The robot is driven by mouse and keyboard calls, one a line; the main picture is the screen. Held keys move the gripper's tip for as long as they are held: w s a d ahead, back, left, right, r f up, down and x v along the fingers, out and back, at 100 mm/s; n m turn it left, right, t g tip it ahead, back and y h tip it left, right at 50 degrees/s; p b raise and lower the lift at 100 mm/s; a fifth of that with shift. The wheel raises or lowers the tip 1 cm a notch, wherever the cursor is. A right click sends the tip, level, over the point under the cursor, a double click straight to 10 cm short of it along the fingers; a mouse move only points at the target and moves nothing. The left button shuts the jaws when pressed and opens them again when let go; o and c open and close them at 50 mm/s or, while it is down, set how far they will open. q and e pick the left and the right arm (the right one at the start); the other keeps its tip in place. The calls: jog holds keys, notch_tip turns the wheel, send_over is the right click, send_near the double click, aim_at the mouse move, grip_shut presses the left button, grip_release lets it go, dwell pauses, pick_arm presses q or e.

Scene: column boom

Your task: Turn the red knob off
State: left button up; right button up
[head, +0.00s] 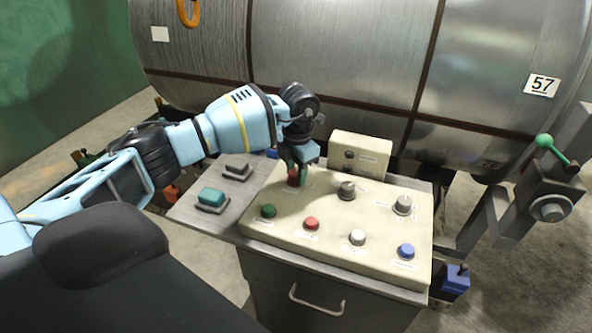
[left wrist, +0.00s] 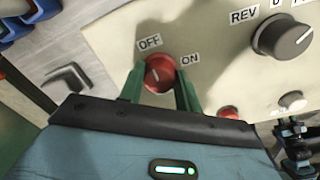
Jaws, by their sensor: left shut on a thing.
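The red knob (left wrist: 159,74) sits on a cream control panel (head: 330,225), between labels reading OFF and ON. In the left wrist view its pale pointer line is tilted, and I cannot tell surely which label it points to. My left gripper (left wrist: 160,85) has its green fingers on either side of the red knob, shut on it. In the head view the left gripper (head: 296,172) reaches down to the red knob (head: 293,180) at the panel's back left, partly hiding it. My right gripper is not in view.
Grey knobs (head: 346,190) and (head: 403,205) stand right of the red knob. Green, red, white and blue buttons (head: 357,237) line the panel's front. A raised cream box (head: 360,154) stands behind. A green-knobbed lever (head: 544,141) is at far right. A large metal cylinder (head: 330,60) blocks the back.

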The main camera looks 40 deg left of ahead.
pick_arm(q)
jog(key=o, duration=1)
jog(key=shift+c, duration=0.2)
jog(key=shift+d+r, duration=0.15)
jog(key=shift+r, duration=3.8)
